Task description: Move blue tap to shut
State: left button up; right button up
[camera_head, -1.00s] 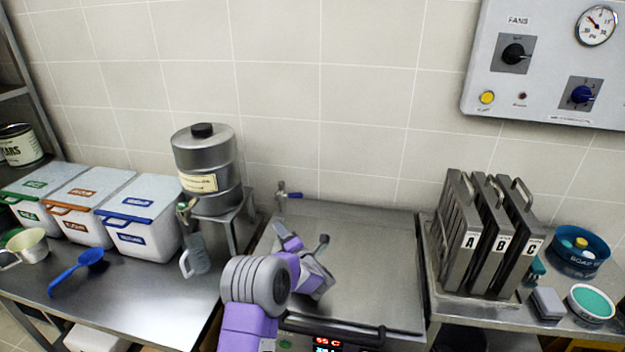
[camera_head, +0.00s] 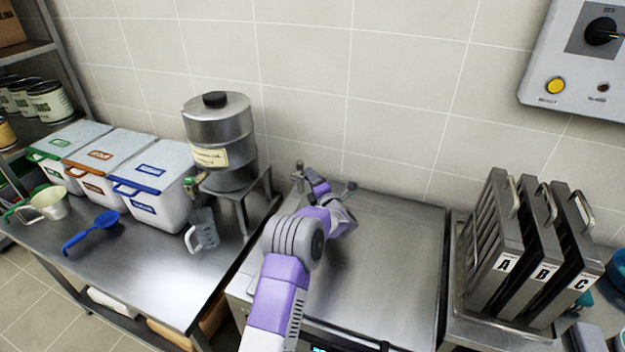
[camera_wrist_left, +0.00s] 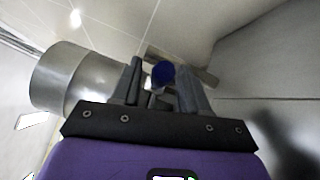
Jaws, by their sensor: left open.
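The tap's metal body (camera_head: 299,177) stands at the back left corner of the steel-topped unit, by the wall. Its blue handle is hidden behind my gripper in the head view. In the left wrist view the blue end of the tap handle (camera_wrist_left: 162,74) shows between the fingertips. My left gripper (camera_head: 332,182) is open at the tap, its fingers on either side of the blue end in the wrist view (camera_wrist_left: 159,72). I cannot tell whether a finger touches it. My right gripper is not in view.
A steel urn (camera_head: 219,140) on a stand is left of the tap and also fills the wrist view's left side (camera_wrist_left: 75,80). A measuring jug (camera_head: 203,230) is below it. Lettered racks (camera_head: 530,250) stand at right. The steel top (camera_head: 395,245) is clear.

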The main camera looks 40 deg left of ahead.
pick_arm(q)
jog(key=shift+w+a, duration=0.2)
jog(key=shift+a, duration=0.15)
grip_shut()
